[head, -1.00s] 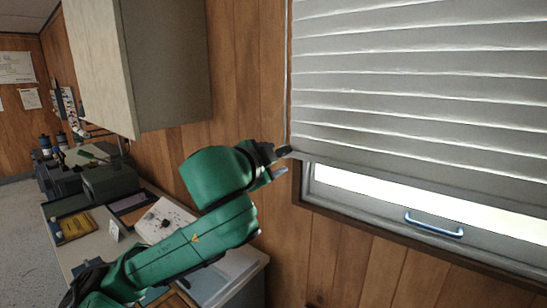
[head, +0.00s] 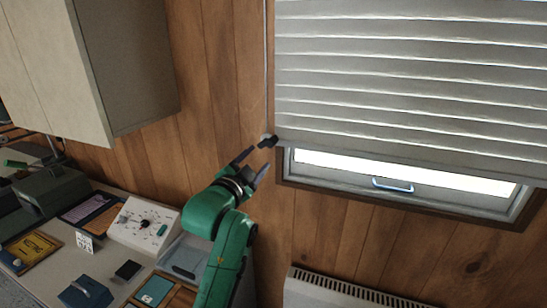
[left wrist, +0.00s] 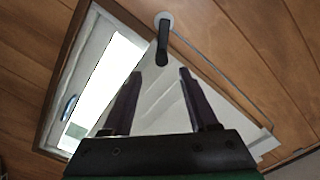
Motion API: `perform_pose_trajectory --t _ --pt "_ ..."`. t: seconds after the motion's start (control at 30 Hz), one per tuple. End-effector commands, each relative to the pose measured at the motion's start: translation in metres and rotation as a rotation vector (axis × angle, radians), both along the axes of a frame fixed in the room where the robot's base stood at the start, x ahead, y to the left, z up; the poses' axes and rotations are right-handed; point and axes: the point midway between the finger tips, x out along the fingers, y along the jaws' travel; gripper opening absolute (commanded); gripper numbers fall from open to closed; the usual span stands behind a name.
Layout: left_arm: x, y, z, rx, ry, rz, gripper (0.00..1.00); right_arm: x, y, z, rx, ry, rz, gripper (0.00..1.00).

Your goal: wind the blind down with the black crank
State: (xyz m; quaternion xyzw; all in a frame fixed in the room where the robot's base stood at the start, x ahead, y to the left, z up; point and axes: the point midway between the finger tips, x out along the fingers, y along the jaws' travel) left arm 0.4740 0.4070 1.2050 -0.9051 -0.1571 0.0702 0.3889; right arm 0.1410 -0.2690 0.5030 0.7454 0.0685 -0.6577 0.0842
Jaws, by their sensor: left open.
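The blind (head: 400,75) is pale grey and slatted. It covers most of the window, and a bright strip of glass shows below its bottom edge. The black crank (head: 268,141) sits on a pale round mount at the blind's lower left. In the left wrist view the crank (left wrist: 162,45) lies ahead of the fingers, roughly between them. My left gripper (head: 254,168) is open and empty, just below and left of the crank, apart from it. Its two dark fingers (left wrist: 158,88) also show in the left wrist view. My right gripper is not in view.
A wall cabinet (head: 125,65) hangs at the upper left. A desk with a dial box (head: 143,223) and other items fills the lower left.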

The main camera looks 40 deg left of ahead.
Motion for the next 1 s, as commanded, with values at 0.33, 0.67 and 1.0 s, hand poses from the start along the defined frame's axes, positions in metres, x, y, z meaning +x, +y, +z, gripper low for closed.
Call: perform_pose_trajectory --t 0.33,0.67,1.0 --pt "0.078 0.026 0.007 -0.001 0.002 -0.009 0.59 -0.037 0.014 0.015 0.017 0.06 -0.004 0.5" --pt "0.113 0.038 0.001 0.002 0.002 -0.009 0.59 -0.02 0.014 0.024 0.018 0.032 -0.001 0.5" --pt "0.112 0.038 0.001 0.002 0.002 -0.009 0.0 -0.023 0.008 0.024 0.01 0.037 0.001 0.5"
